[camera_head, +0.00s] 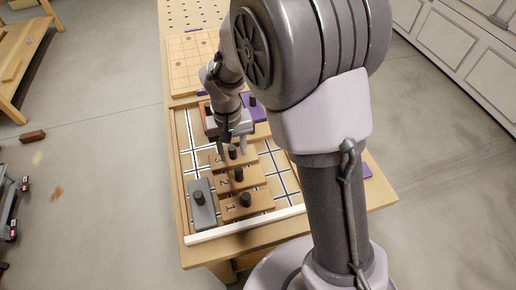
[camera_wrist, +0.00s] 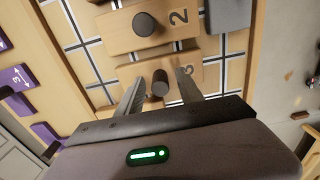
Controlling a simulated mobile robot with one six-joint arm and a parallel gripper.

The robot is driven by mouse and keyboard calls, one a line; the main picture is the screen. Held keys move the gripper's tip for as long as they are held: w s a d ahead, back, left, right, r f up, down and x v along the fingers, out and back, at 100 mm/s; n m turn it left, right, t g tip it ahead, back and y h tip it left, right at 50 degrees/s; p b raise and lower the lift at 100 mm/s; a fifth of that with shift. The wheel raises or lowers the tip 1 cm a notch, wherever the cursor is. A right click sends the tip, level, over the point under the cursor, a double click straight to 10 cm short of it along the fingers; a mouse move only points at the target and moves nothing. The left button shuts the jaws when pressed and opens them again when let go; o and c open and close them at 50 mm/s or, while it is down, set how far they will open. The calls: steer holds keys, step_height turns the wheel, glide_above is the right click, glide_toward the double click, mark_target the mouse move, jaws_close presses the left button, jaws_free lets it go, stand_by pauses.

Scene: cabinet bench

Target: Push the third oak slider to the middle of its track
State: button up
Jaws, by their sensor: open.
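The third oak slider (camera_head: 246,160), marked 3, lies on the gridded board with its dark round knob upright. In the wrist view the slider (camera_wrist: 135,72) is partly hidden by my gripper. My gripper (camera_head: 233,147) is open above it. In the wrist view the fingers of my gripper (camera_wrist: 160,90) stand on either side of the knob (camera_wrist: 160,82), with gaps showing. Whether a finger touches the slider I cannot tell. Slider 2 (camera_head: 252,177) and slider 1 (camera_head: 240,211) lie nearer the front, in parallel rows.
A grey block (camera_head: 202,216) with a knob stands at the left ends of sliders 1 and 2. A white rail (camera_head: 245,225) runs along the board's front edge. Purple pieces (camera_wrist: 15,78) lie to the side. Bare gridded track shows at both sides of the sliders.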

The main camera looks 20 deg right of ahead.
mark_target(232, 148)
step_height(232, 148, up, 7)
steer(key=p, duration=0.6)
steer(key=shift+r, duration=0.2)
steer(key=shift+f, duration=0.15)
